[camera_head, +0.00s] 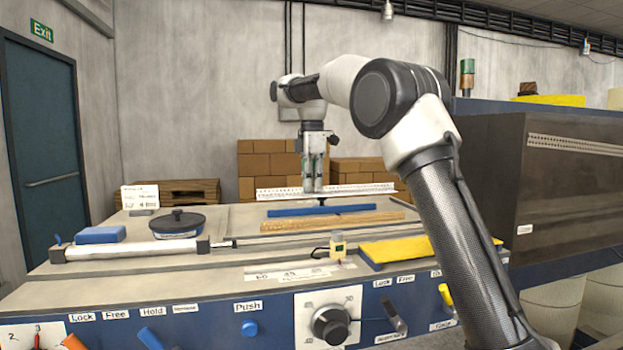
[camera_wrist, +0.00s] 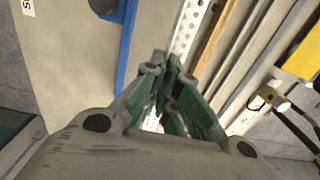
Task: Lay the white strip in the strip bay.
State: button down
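The white strip (camera_head: 353,189) is long, thin and perforated. It extends to both sides of my gripper (camera_head: 312,190) in the head view and appears raised above the bench. In the wrist view the strip (camera_wrist: 190,28) runs beyond my green fingers (camera_wrist: 165,68), which come together on it. The strip's middle is hidden by the fingers. A blue bar (camera_head: 290,211) and a wooden strip (camera_head: 295,223) lie on the bench in front of it. I cannot tell for sure which recess is the strip bay.
The bench holds a blue block (camera_head: 101,235), a dark round pan-like piece (camera_head: 178,224), a white roller (camera_head: 130,250), a small yellowish device (camera_head: 338,244) and a yellow pad (camera_head: 400,249). Knobs and levers line the front panel. A dark cabinet (camera_head: 560,185) stands at right.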

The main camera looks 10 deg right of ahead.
aim_at(312, 195)
jog(key=shift+f, duration=2.75)
jog(key=shift+f, duration=0.7)
jog(key=c, duration=1.6)
grip_release()
jog(key=shift+o, duration=0.2)
jog(key=shift+r, duration=3)
